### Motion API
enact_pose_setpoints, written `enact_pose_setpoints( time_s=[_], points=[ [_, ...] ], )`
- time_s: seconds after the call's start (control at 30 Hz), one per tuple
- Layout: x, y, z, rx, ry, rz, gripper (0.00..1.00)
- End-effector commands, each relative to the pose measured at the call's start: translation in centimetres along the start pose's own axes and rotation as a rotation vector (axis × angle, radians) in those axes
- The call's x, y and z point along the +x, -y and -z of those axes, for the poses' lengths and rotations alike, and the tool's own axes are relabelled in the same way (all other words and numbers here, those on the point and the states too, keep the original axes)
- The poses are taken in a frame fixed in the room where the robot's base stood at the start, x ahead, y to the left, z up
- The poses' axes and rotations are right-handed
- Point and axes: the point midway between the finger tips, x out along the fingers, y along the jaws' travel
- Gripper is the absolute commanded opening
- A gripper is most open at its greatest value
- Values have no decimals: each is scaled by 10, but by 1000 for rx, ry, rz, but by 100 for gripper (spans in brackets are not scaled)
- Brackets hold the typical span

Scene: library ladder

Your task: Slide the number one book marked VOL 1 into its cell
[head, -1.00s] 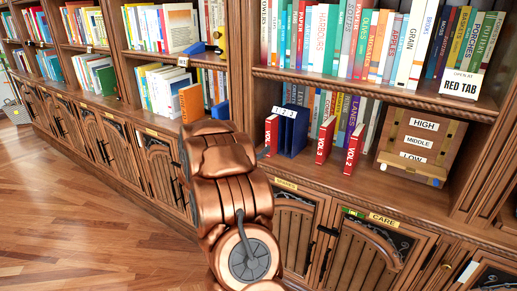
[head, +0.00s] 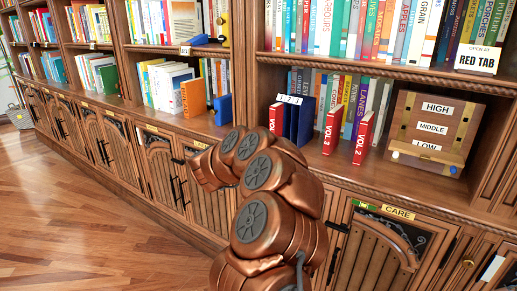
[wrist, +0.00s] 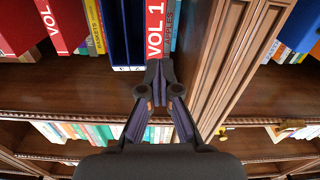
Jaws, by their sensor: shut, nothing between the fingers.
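The red VOL 1 book (head: 276,119) stands upright at the left end of the blue three-cell holder (head: 301,122), marked 1 2 3. In the wrist view, the VOL 1 book (wrist: 155,28) is at the top, against the blue holder (wrist: 126,35). I cannot tell how deep it sits in the end cell. My gripper (wrist: 159,68) is shut and empty, its tips at the lower end of the VOL 1 spine; contact is unclear. In the head view my arm hides the gripper.
Two more red volumes (head: 332,130) (head: 362,138) stand right of the holder. A wooden box marked HIGH, MIDDLE, LOW (head: 432,132) is further right. An upright wooden divider (wrist: 235,60) is close beside my gripper. Other books line the back of the shelf.

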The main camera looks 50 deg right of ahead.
Motion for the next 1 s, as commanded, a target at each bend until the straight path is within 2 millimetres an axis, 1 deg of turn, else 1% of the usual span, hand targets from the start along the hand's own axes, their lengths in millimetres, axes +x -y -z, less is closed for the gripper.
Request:
enact_pose_setpoints(
  time_s=[0.03,0.1,0.37,0.53,0.67,1.0],
  points=[
    [-1,0,-9,0,6,-1,0],
    [0,-2,-11,-9,10,-4,0],
    [2,-5,-15,-29,18,-11,0],
    [8,-5,-15,-30,18,-12,0],
    [18,-6,-15,-30,16,-16,0],
    [53,-6,-16,-30,17,-14,0]
  ],
)
